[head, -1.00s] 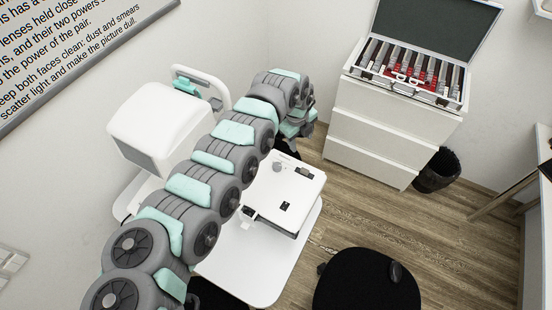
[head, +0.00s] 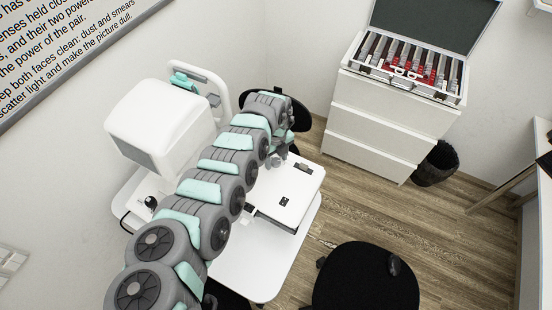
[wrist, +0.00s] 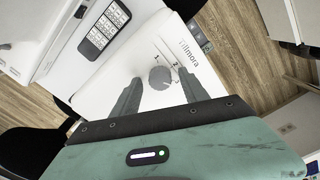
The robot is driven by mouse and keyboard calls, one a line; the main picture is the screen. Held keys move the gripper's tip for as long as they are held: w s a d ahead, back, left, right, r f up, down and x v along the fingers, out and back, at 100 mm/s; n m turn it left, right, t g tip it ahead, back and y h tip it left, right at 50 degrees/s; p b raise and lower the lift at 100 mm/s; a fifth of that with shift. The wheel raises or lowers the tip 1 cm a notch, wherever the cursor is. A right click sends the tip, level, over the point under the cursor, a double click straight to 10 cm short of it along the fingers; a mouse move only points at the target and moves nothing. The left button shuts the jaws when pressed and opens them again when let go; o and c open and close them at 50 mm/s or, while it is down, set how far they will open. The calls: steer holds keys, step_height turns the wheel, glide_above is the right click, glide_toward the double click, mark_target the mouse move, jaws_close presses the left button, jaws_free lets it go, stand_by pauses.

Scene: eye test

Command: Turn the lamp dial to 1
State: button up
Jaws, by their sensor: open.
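In the wrist view a round grey dial (wrist: 160,78) sits on the white top of a device (wrist: 150,48), beside printed marks and dark lettering. I cannot tell which mark it points to. My gripper (wrist: 160,84) is open, with its two dark fingers on either side of the dial, apart from it in the picture. Whether the fingertips are down at the dial's height is not clear. In the head view my gripper is over the far end of the white device (head: 296,183), mostly hidden by my arm, and the dial is not clearly visible.
A black stool (head: 365,280) stands in front. A lens case (head: 408,70) lies open on white drawers (head: 375,125) at the back.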

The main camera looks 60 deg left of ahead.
steer(key=shift+c, duration=0.3)
jaws_close()
stand_by(0.4)
